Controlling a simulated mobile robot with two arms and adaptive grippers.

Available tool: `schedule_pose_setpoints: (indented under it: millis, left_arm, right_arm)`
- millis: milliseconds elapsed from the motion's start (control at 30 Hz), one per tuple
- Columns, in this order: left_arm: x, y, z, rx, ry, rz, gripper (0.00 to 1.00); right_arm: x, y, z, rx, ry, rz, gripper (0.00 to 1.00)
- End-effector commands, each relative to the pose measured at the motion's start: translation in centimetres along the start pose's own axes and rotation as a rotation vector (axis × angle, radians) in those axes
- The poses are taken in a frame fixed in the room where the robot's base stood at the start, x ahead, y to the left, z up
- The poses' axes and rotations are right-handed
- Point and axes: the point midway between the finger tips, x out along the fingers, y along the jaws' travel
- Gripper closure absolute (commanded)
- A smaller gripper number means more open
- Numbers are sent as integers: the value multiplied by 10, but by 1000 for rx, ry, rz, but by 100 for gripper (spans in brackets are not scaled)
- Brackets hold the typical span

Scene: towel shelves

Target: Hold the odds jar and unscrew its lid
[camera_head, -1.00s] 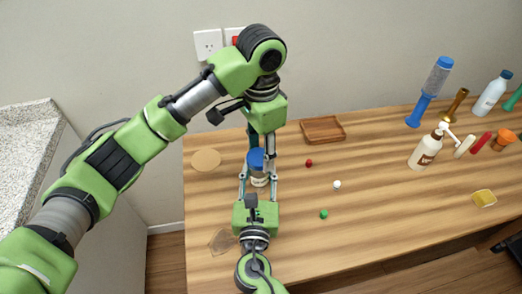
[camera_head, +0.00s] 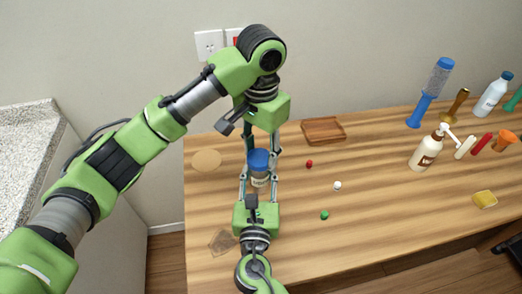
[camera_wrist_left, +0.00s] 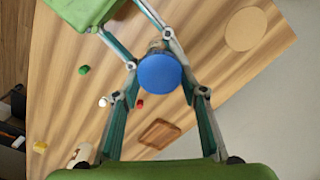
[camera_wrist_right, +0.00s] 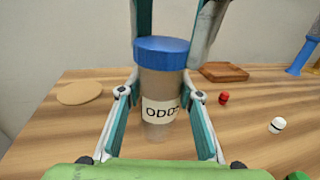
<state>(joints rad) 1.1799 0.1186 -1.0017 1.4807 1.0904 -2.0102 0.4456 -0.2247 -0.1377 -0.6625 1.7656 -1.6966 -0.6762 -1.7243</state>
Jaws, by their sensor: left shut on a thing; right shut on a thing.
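The odds jar (camera_wrist_right: 162,100) stands upright on the wooden table, a clear jar with brownish contents and a white label reading "ODD", its last letter partly hidden. Its blue lid (camera_wrist_left: 159,74) sits on top; I cannot tell how loose it is. My left gripper (camera_head: 261,153) points down from above, its fingers shut on the lid from both sides. My right gripper (camera_head: 259,178) comes from the front, its fingers shut around the jar's body below the lid. The jar also shows in the head view (camera_head: 260,180), partly hidden by the fingers.
A red piece (camera_head: 309,164), a white one (camera_head: 337,186) and a green one (camera_head: 324,215) lie right of the jar. A brown tray (camera_head: 344,126) is behind. A round mat (camera_head: 206,160) lies left. Bottles, including a pump bottle (camera_head: 425,153), stand far right.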

Motion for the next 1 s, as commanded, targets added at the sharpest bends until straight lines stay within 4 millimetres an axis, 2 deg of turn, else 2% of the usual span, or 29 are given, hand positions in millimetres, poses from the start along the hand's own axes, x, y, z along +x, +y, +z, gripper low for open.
schedule_pose_setpoints:
  millis: [100, 200, 500, 733, 1000]
  left_arm:
    - [1, -2, 0, -119, 0, -2, 91]
    - [1, -2, 0, -168, 0, -2, 91]
    - [1, -3, 0, -195, 0, -2, 91]
    - [1, -4, 0, -408, 0, -2, 91]
    - [1, -4, 0, -433, 0, -2, 91]
  right_arm:
    - [0, 0, 0, 0, 0, 0, 89]
    - [0, 0, 0, 0, 0, 0, 89]
    - [0, 0, 0, 0, 0, 0, 89]
    - [0, 0, 0, 0, 0, 0, 89]
    - [0, 0, 0, 0, 0, 0, 89]
